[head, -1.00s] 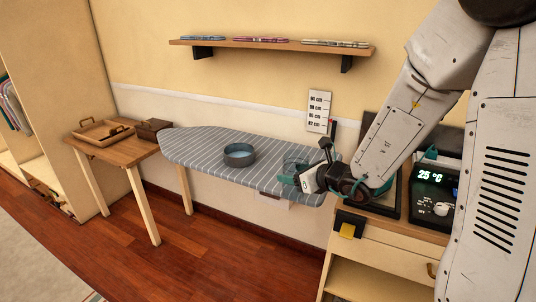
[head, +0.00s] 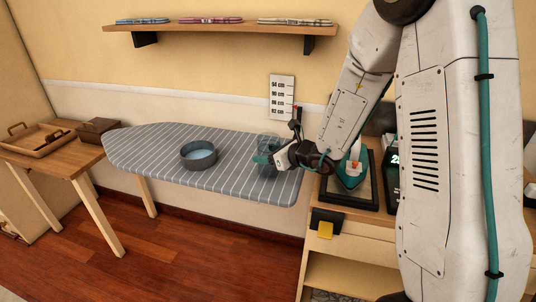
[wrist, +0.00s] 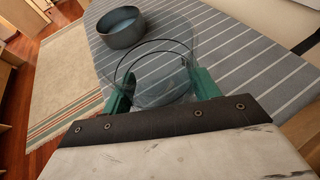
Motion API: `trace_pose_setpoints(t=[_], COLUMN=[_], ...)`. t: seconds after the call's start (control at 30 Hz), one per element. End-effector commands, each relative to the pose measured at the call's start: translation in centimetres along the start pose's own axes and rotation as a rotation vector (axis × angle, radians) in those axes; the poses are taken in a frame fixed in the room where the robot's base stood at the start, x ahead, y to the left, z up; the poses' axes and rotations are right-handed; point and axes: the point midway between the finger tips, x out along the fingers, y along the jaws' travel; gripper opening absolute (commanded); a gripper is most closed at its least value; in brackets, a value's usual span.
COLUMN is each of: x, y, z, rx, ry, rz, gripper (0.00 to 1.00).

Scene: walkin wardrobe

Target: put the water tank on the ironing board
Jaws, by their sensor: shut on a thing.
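The water tank (wrist: 150,70) is a clear, see-through vessel in the wrist view, between the two green fingers of my gripper (wrist: 160,90). In the head view the tank (head: 268,143) shows faintly at the right end of the ironing board. My gripper (head: 265,158) is shut on it. The ironing board (head: 145,155) has a grey cover with white stripes. The tank is over the board's surface; I cannot tell whether its base touches the cover.
A dark round bowl (head: 199,155) with water stands on the board, left of my gripper. A steam iron (head: 352,168) stands on the cabinet at right. A wooden table (head: 60,158) with a tray (head: 35,138) and a brown box (head: 98,130) is at left. A shelf (head: 220,26) hangs above.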

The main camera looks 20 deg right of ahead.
Motion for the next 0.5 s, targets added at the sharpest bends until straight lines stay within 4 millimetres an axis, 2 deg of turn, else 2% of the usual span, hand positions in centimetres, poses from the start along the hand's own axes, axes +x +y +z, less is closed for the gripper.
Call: trace_pose_setpoints(t=[0.13, 0.43, 0.47, 0.5], x=[0.85, 0.89, 0.89, 0.86], y=[1.02, 0.92, 0.90, 0.87], z=[-0.38, -0.65, -0.73, -0.69], rx=[-0.007, -0.006, -0.006, -0.007], ry=[-0.002, -0.001, 0.000, -0.001], rz=[0.015, 0.013, 0.013, 0.012], gripper=[0.29, 0.29, 0.63, 0.74])
